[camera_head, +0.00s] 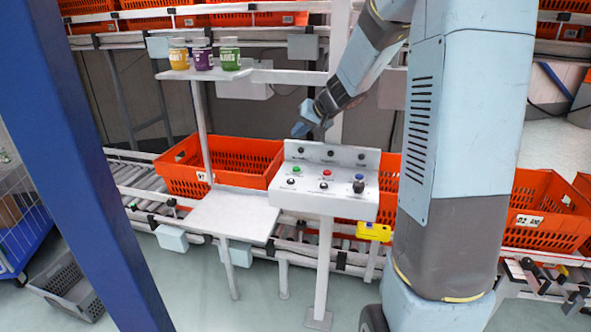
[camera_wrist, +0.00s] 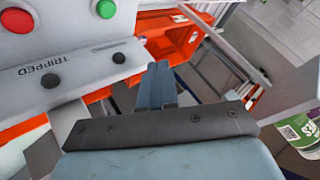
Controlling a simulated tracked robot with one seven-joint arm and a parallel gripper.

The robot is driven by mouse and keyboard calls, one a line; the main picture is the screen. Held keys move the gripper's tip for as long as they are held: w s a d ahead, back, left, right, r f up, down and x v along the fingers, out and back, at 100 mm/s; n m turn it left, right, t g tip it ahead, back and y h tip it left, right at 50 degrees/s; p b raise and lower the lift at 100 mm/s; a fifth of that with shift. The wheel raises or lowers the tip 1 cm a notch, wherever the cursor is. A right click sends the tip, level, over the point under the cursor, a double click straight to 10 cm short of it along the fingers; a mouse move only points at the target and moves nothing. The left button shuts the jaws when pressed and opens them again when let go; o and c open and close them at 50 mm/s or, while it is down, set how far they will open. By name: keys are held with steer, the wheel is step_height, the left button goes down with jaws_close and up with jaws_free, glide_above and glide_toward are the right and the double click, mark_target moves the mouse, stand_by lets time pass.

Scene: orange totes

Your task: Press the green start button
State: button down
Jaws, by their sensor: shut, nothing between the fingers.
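The green button (camera_head: 297,170) is on the sloped face of a white control panel (camera_head: 325,198), at its left end. In the wrist view the green button (camera_wrist: 106,9) shows at the top edge, up and left of my fingers. A red button (camera_head: 327,172) is to its right in the head view, and it also shows in the wrist view (camera_wrist: 17,20). My gripper (camera_head: 302,128) is above the panel's upper left edge, apart from the green button. In the wrist view my gripper (camera_wrist: 160,68) has its fingers together and empty.
Three jars (camera_head: 203,54) stand on a shelf at upper left. Orange totes (camera_head: 240,180) sit on the conveyor behind. A bare white shelf (camera_head: 228,215) is left of the panel. A yellow box (camera_head: 374,232) hangs below it.

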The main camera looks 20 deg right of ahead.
mark_target(299, 169)
steer(key=shift+f, duration=4.4)
steer(key=shift+f, duration=0.8)
steer(key=shift+r, duration=0.9)
steer(key=shift+r, duration=2.5)
